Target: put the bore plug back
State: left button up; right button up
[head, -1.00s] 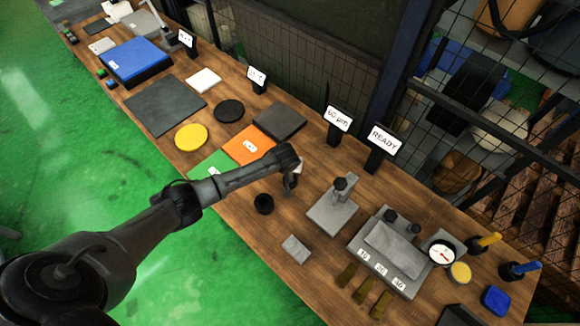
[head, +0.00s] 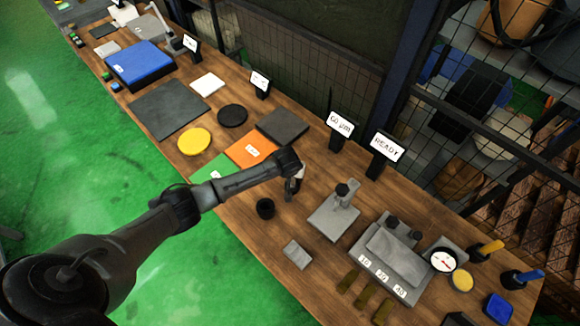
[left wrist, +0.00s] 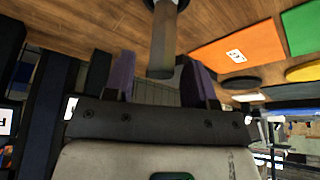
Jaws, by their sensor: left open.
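My left gripper (head: 292,188) is above the table, just right of a round black cup (head: 265,208). In the left wrist view its two purple-grey fingers (left wrist: 160,80) are apart. A smooth grey-brown rod (left wrist: 164,42), which looks like the bore plug, lies in line with the gap between them, with a black round part at its far end. Whether the rod touches a finger or the table is unclear. In the head view the gripper hides most of that spot. My right gripper is not in view.
A grey stand with a knob (head: 334,218) and a grey block with a dial (head: 398,252) stand to the right. A small grey block (head: 297,254) lies in front. Orange (head: 249,150) and green (head: 208,172) mats lie left. Upright signs (head: 387,146) line the back.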

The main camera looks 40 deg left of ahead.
pick_arm(q)
jog(key=p+v, duration=0.1)
jog(key=v, duration=0.9)
jog(key=s+d+f+m+h, duration=0.2)
jog(key=s+d+f+m, duration=0.2)
jog(key=s+d, duration=0.75)
jog(key=s+r+m, duration=0.1)
jog(key=s+r, duration=0.1)
jog(key=s, duration=0.8)
jog(key=s+r+m, duration=0.2)
jog(key=s, duration=0.8)
jog(key=shift+r, duration=0.3)
jog(key=shift+d, duration=0.15)
